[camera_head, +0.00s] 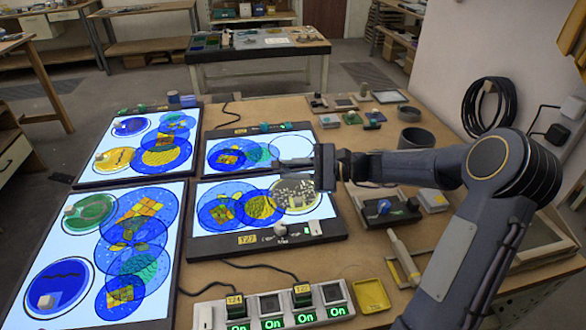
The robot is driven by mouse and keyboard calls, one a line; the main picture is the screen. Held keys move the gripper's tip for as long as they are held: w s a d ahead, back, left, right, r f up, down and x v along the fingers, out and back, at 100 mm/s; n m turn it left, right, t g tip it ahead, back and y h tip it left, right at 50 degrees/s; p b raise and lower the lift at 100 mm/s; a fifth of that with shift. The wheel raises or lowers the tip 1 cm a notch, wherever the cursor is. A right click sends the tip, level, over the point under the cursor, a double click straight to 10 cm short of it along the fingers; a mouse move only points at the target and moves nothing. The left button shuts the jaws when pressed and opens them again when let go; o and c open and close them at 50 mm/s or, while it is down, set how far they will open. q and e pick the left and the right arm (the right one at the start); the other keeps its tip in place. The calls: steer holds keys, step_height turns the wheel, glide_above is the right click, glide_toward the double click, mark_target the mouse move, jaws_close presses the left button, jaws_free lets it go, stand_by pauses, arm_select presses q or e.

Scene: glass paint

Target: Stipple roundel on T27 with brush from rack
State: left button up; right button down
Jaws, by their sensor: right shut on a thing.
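The lit panel with the yellow T27 label (247,239) lies flat at the middle of the table. A round, speckled grey-and-yellow roundel (297,196) sits on its right part, beside overlapping blue discs (262,206). My right gripper (312,164) is over the panel's far right edge, just above the roundel in the picture. It is shut on a slim grey thing, likely the brush (292,163), which points left; its tip is hard to make out. I cannot tell whether it touches the glass. My left gripper is not in view.
Other lit panels (181,223) with coloured discs fill the left side. A power strip (265,309) with several lit "On" switches and a yellow dish (371,296) are at the front. A pale-handled tool (403,256) lies right of the panel. A dark round pot (416,139) stands behind my arm.

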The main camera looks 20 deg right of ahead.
steer(key=shift+f, duration=0.6)
steer(key=shift+f+b, duration=0.3)
steer(key=shift+b, duration=0.2)
stand_by(0.5)
steer(key=shift+r, duration=0.1)
steer(key=shift+r+p, duration=0.8)
steer(key=shift+r, duration=0.2)
step_height(320, 180, up, 4)
steer(key=p, duration=0.3)
stand_by(0.4)
